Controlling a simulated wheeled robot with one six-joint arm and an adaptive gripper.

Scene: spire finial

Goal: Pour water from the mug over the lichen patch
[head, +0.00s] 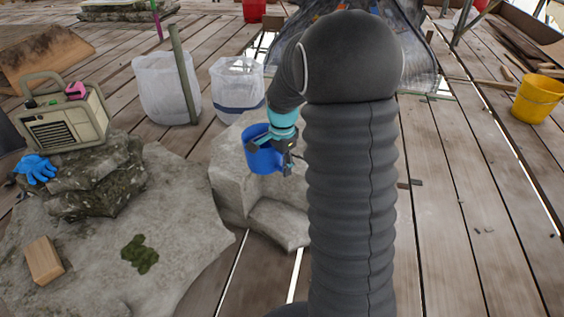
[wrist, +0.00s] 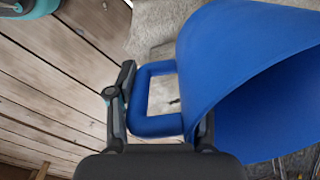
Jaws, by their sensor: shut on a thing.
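The blue mug (head: 262,156) is in my gripper (head: 287,160), in front of a pale stone block in the head view. In the wrist view the mug (wrist: 225,70) fills the right side, and my gripper (wrist: 160,128) is shut on its square handle. The mug's mouth shows at the right there; I cannot see any water in it. The lichen patch (head: 140,253) is a dark green clump on the flat grey stone slab (head: 95,290) at the lower left. My gripper and the mug are up and to the right of it, well apart from it.
A wooden block (head: 43,260) lies on the slab left of the lichen. Stacked rocks (head: 95,180) carry a radio (head: 62,115) and a blue glove (head: 36,168). The stone block (head: 232,190) stands between slab and arm. White buckets (head: 166,88) stand behind. Planks at right are mostly clear.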

